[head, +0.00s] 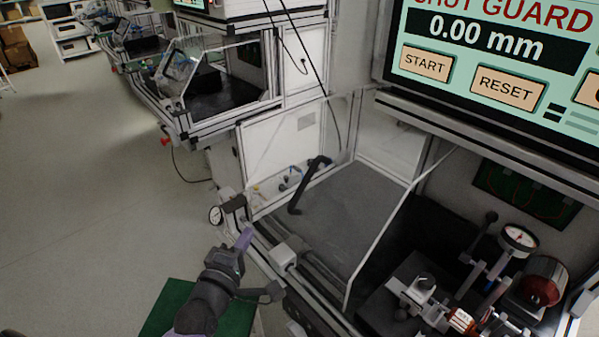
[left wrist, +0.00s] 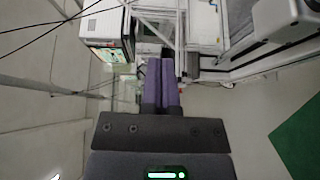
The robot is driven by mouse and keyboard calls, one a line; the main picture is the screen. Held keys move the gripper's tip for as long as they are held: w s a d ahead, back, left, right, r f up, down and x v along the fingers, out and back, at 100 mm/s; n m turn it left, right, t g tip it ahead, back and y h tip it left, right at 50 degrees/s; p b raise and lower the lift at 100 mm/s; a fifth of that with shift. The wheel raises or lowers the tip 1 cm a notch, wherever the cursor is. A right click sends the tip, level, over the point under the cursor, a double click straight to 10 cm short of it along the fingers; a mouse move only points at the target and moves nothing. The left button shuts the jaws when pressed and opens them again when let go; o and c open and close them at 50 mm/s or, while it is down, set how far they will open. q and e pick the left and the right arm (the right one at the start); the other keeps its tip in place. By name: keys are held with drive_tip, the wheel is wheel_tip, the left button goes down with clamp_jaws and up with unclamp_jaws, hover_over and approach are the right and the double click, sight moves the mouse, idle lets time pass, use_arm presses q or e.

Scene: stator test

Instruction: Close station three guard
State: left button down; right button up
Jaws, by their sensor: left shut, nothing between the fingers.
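The station in front of me has a clear guard panel with a pale edge (head: 376,246), standing beside the open test bay at right. A black bar handle (head: 308,186) shows at the left, over a dark grey bed (head: 350,212). The screen (head: 490,62) reads "SHUT GUARD" and 0.00 mm. My left gripper (head: 244,238) has purple fingers and is near the station's front left rail, apart from the handle. In the left wrist view its fingers (left wrist: 162,84) are together with nothing between them. My right gripper is not in view.
A fixture with another dial (head: 518,238) and a red cylinder (head: 541,286) stands in the bay. A similar station (head: 225,80) is behind. The floor at left is clear, with a green mat (head: 175,305) below.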

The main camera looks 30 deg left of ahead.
use_arm(q)
drive_tip(key=w+d+r, duration=0.1)
drive_tip(key=w+d, duration=0.1)
drive_tip(key=w, duration=0.6)
drive_tip(key=shift+w+d+b, duration=0.25)
drive_tip(key=shift+w+b, duration=0.1)
drive_tip(key=shift+b, duration=0.05)
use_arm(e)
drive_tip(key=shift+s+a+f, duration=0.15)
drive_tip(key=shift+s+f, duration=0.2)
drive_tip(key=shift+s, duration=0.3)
use_arm(q)
drive_tip(key=shift+d, duration=0.15)
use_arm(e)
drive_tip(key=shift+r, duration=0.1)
